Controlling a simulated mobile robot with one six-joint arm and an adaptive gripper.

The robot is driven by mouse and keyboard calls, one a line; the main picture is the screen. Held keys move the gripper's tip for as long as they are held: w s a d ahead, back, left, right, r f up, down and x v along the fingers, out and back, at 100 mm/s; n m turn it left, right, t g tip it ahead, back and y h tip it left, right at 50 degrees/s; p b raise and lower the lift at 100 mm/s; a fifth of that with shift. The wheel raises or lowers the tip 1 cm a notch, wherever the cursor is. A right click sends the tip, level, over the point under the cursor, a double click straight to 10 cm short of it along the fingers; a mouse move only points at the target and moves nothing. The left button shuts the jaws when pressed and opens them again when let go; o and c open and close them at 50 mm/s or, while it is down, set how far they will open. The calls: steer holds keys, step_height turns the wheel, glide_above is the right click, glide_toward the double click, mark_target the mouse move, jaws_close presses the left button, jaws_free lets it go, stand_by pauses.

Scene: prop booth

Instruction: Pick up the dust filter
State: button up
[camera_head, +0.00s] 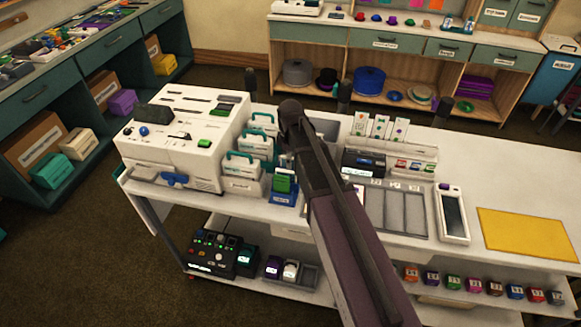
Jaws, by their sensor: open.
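No thing here is clearly marked as the dust filter, and the labels are too small to read. Several white cartridges with teal handles (241,168) stand in a row on the white cart top, just right of the large white machine (186,139). A green piece (284,180) stands upright in a small blue holder (283,199) in front of them. My arm crosses the middle of the view from the lower right, its dark joint above and right of the cartridges. It hides part of the cart top. I cannot make out my gripper's fingers.
Right of my arm stand a black box (363,164), a grey divided tray (404,212), a white handheld device (453,214) and a yellow mat (527,234). Dark posts rise behind the cart top. A lower shelf holds a control box (215,253) and small coloured items. Open floor lies left.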

steer(key=shift+c, duration=0.2)
jaws_close()
steer(key=shift+r, duration=0.15)
step_height(320, 180, up, 10)
steer(key=p, duration=1)
stand_by(0.9)
steer(key=shift+r+p, duration=2.2)
steer(key=shift+p, duration=0.2)
steer(key=shift+d, duration=0.1)
